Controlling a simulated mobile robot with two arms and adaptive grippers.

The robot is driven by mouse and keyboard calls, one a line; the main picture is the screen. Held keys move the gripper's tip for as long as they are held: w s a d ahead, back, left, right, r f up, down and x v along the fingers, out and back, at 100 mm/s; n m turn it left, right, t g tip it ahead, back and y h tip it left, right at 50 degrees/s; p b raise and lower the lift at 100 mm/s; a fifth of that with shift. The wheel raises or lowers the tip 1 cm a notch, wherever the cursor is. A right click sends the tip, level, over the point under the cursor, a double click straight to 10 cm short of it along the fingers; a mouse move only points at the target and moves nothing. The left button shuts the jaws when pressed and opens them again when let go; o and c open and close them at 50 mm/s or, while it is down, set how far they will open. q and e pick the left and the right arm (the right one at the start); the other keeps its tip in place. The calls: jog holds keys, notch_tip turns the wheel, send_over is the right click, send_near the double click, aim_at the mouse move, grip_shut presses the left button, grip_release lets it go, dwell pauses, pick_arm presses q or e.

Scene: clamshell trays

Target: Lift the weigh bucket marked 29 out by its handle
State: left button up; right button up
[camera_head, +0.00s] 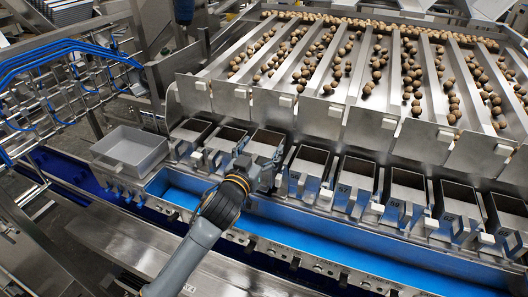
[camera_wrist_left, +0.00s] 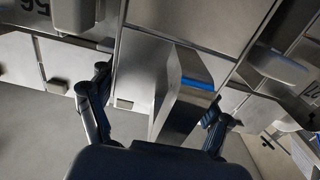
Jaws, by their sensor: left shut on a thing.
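A row of steel weigh buckets runs across the middle of the head view. My left gripper (camera_head: 262,174) is at the front of one bucket (camera_head: 264,144) left of centre, which sits a little higher than its neighbours. In the left wrist view my left gripper (camera_wrist_left: 157,98) has a finger on each side of a bent steel handle (camera_wrist_left: 184,92) and is shut on it. The number of this bucket is not readable. An upside-down 56 shows on a neighbouring bucket (camera_wrist_left: 70,15). My right gripper is not in view.
A blue trough (camera_head: 330,232) runs below the buckets. Neighbouring buckets (camera_head: 309,160) stand close on both sides. A grey open bin (camera_head: 130,150) is at the left. Sloping channels (camera_head: 330,62) with round brown produce lie behind. A blue-tubed wire frame (camera_head: 70,85) stands far left.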

pick_arm(q)
jog(key=b+v, duration=0.3)
jog(key=v, duration=1.3)
jog(key=shift+s+r, duration=0.15)
jog(key=shift+s, duration=0.05)
jog(key=shift+a, duration=0.1)
jog(key=p+v, duration=0.4)
jog(key=v, duration=1.1)
